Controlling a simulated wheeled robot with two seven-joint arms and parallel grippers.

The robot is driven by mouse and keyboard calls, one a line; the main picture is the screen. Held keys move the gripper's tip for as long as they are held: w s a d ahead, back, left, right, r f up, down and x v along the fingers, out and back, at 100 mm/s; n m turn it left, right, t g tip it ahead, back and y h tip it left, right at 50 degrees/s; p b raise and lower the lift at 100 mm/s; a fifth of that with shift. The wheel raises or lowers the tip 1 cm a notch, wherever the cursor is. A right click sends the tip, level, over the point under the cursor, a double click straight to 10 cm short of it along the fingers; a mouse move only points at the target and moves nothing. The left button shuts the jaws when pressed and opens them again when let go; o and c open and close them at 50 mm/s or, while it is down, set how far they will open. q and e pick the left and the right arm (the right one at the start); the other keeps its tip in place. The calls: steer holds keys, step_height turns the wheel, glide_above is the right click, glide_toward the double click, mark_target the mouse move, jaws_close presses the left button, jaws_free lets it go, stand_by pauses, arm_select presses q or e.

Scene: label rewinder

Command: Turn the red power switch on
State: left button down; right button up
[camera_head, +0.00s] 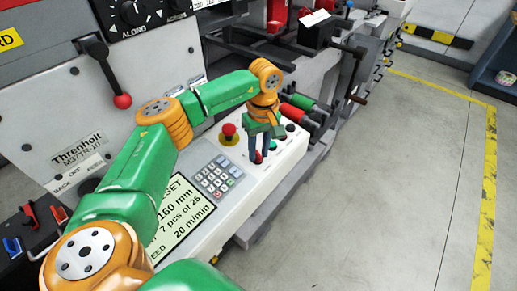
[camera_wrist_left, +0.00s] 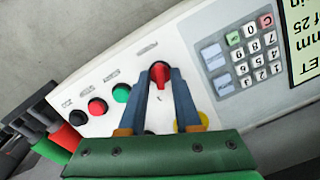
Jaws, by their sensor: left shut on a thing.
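The red power switch (camera_wrist_left: 160,74) is a small red rotary knob on the white control panel (camera_head: 285,163). In the head view, my left gripper (camera_head: 260,156) comes down onto the panel from above, with its fingers at the switch. In the left wrist view, the two blue-grey fingertips of my left gripper (camera_wrist_left: 162,78) are closed on the sides of the knob. The knob's top shows between the fingers; its lower part is partly covered. The labels around it are too small to read. My right gripper is in neither view.
A green button (camera_wrist_left: 121,93), a red button (camera_wrist_left: 97,107) and a black button (camera_wrist_left: 79,117) sit in a row beside the switch. A red mushroom button (camera_head: 228,130) and a keypad (camera_head: 217,178) are on its other side. Open floor (camera_head: 400,180) lies to the right.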

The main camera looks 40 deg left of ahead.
arm_select(q)
steer(key=shift+w+r, duration=0.1)
stand_by(0.4)
steer(key=c, duration=0.9)
jaws_free()
steer(key=shift+d, duration=0.1)
step_height(320, 180, up, 6)
steer(key=shift+w+d+r+b, duration=0.1)
steer(key=shift+w+b, duration=0.05)
steer(key=shift+b, duration=0.55)
steer(key=shift+r, duration=0.45)
steer(key=shift+f, duration=0.1)
